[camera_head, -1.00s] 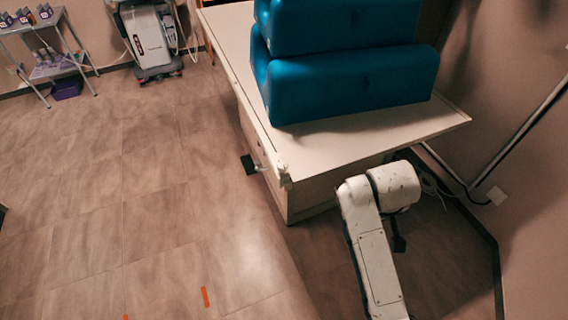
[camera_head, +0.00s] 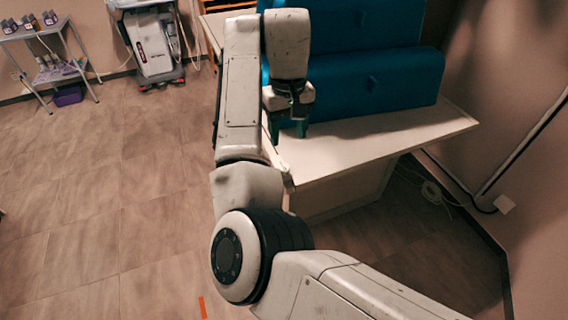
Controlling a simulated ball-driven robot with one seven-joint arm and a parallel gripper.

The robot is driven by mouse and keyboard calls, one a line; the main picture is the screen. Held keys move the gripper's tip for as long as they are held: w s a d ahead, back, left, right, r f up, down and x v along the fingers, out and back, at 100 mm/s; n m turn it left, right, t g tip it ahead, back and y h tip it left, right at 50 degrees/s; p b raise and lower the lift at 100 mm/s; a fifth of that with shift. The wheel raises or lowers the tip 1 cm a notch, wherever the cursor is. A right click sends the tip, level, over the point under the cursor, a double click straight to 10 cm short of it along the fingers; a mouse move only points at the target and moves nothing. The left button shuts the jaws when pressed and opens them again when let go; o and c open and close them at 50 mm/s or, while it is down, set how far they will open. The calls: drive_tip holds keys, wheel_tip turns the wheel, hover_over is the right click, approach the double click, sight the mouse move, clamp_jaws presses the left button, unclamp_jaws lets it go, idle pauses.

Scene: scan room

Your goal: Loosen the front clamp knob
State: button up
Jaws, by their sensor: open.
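The front clamp knob is not visible now; my raised arm covers the left side of the table where a dark knob showed earlier. A small pale clamp piece (camera_head: 288,181) still shows at the table's near left corner, beside my arm. My gripper (camera_head: 289,130) points down over the near left part of the pale tabletop (camera_head: 400,137), just in front of the blue cushions. Its two greenish fingers are apart, with nothing seen between them. Whether the fingertips touch the tabletop cannot be told.
A wall with a pipe and a cable (camera_head: 437,193) stands to the right. A wheeled machine (camera_head: 150,45) and a metal shelf cart (camera_head: 45,60) stand at the far left.

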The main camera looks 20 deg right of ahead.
sight(284, 165)
drive_tip(key=f+b, duration=0.1)
drive_tip(key=f, duration=0.5)
drive_tip(key=f+b, duration=0.1)
drive_tip(key=f, duration=0.3)
drive_tip(key=shift+w+a+f+b, duration=0.1)
drive_tip(key=shift+a+b, duration=0.25)
drive_tip(key=shift+a, duration=0.05)
drive_tip(key=shift+c, duration=0.2)
drive_tip(key=c, duration=1)
